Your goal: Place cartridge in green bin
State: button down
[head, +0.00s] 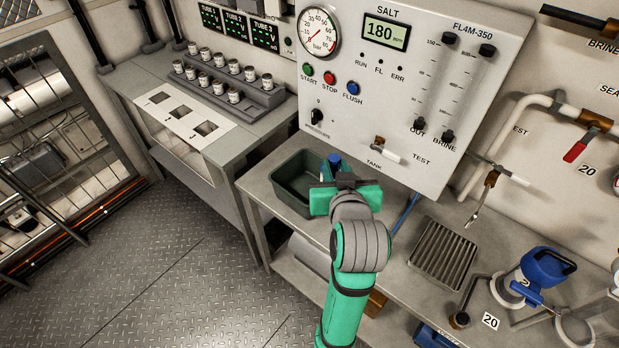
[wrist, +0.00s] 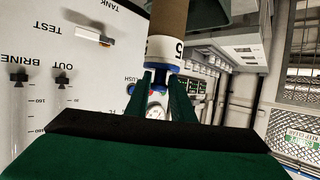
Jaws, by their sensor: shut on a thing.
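The cartridge (wrist: 168,30) has a brown body, a white band marked 5 and a blue end piece. My gripper (wrist: 158,88) is shut on the blue end, and the brown body stretches away out of the top of the wrist view. In the head view a small blue part of the cartridge (head: 334,158) shows at my gripper (head: 335,172); my wrist hides the rest. The dark green bin (head: 290,190) stands on the bench below the panel. My gripper overlaps the bin's right side in the head view; its height above the bin is unclear.
The white gauge panel (head: 440,150) rises close behind my gripper. A grated drain tray (head: 443,255) and a blue-lidded housing (head: 545,268) are on the bench to the right. A rack of small jars (head: 230,85) stands on the left bench.

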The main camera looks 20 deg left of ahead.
jog(key=w+a+f, duration=0.8)
jog(key=a+f, duration=0.1)
jog(key=f, duration=0.3)
jog(key=shift+w+a+f, duration=0.3)
jog(key=shift+w+a, duration=0.05)
jog(key=shift+a, duration=0.05)
jog(key=shift+f, duration=0.1)
jog(key=c, duration=1.5)
grip_release()
jog(key=shift+c, duration=0.2)
